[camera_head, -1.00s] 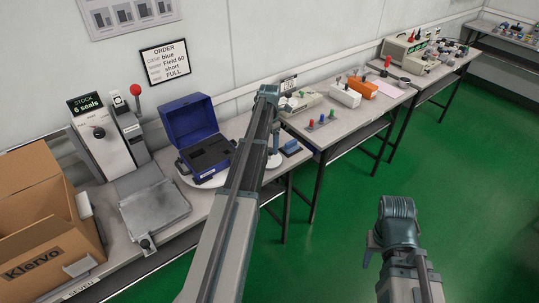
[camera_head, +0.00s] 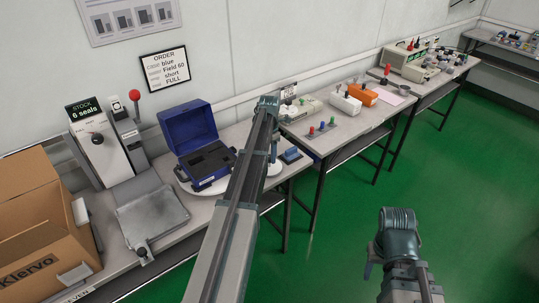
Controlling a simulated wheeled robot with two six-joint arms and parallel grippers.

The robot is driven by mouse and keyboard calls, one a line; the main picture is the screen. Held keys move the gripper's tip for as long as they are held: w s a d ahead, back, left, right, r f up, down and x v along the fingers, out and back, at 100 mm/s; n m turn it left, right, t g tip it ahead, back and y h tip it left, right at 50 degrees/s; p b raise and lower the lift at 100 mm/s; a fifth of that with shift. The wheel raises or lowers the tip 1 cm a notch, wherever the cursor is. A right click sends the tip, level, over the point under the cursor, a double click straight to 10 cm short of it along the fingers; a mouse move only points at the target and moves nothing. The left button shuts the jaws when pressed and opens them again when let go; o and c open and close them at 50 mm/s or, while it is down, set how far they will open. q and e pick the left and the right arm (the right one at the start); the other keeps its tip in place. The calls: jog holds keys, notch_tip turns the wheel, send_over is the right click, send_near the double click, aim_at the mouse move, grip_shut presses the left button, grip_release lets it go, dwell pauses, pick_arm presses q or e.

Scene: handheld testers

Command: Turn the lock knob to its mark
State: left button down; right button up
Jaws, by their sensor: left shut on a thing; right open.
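A grey sealing machine with a dark round knob (camera_head: 97,138) stands at the back left. A smaller dark knob (camera_head: 142,251) sits at the front of a flat metal plate (camera_head: 152,215). I cannot tell which knob is the lock knob, and I see no mark. An open blue case (camera_head: 188,129) with a dark insert stands right of the plate on a white round base. My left arm reaches up across the centre, right of the case; its gripper fingers are hidden. My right arm is low at the right, over the floor; its fingers do not show either.
A cardboard box (camera_head: 28,200) stands at the left. A red-knobbed lever (camera_head: 134,94) is beside the sealing machine. A blue block (camera_head: 291,155) lies right of my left arm. Testers and coloured pegs stand on the tables behind. An order sign (camera_head: 165,70) hangs on the wall. Green floor is clear at the right.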

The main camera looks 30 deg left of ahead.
pick_arm(q)
jog(key=shift+m, duration=0.3)
jog(key=m, duration=0.3)
jog(key=shift+m, duration=0.3)
jog(key=m, duration=0.4)
jog(key=shift+m, duration=0.3)
jog(key=m, duration=0.4)
jog(key=shift+m, duration=2.5)
jog(key=shift+c, duration=1.9)
grip_release()
